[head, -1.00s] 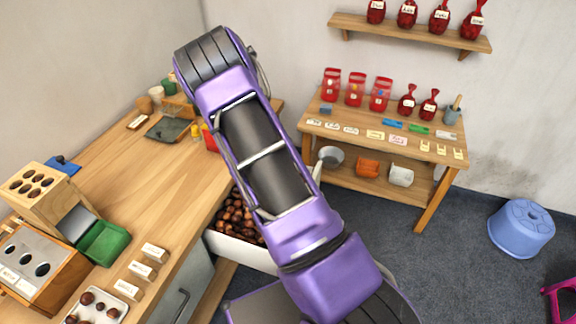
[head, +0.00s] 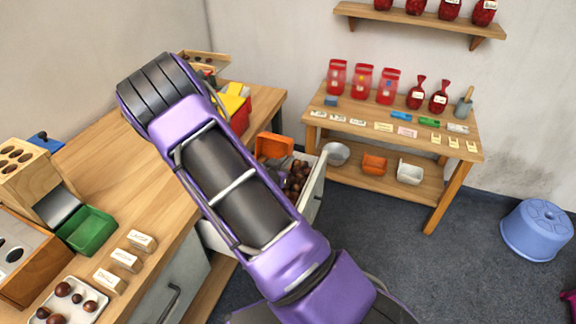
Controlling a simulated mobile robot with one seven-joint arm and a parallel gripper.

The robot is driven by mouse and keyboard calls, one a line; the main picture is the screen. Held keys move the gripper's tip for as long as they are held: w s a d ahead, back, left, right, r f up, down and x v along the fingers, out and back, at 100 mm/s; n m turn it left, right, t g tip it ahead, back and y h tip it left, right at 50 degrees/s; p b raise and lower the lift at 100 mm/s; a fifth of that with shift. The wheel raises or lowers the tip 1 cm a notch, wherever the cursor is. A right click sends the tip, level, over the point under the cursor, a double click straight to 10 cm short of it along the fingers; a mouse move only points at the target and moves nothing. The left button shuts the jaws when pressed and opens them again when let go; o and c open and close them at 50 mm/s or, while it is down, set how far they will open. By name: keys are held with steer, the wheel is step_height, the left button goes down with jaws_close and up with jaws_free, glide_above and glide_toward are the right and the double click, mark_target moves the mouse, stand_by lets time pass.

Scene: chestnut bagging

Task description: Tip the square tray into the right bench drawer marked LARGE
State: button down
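My gripper is out of view; my purple arm covers the middle of the head view and hides what lies behind it. An open white-sided drawer (head: 319,188) juts from the bench, with brown chestnuts (head: 298,180) in it; my arm covers much of it. No LARGE mark is readable on it. A wooden tray (head: 222,57) holding dark round pieces shows just behind my elbow; I cannot tell whether it is held or resting. A pale tray (head: 52,296) with several chestnuts sits at the lower left. Which one is the square tray is unclear.
An orange container (head: 275,146) stands by the drawer's far end. A red-and-yellow box (head: 238,108) is on the bench (head: 150,195). A green bin (head: 88,231) and label blocks (head: 124,260) lie left. A side table (head: 385,147) and blue stool (head: 537,229) stand right.

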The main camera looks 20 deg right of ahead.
steer(key=shift+s+a+f+t+h, duration=0.15)
steer(key=shift+s+a+t+h, duration=0.2)
steer(key=shift+t+h, duration=0.4)
steer(key=t+h, duration=0.1)
steer(key=h, duration=0.1)
steer(key=s+a+t+h, duration=0.1)
steer(key=t, duration=0.1)
steer(key=shift+s+a+h, duration=0.15)
steer(key=shift+a+h, duration=0.15)
steer(key=shift+h, duration=0.05)
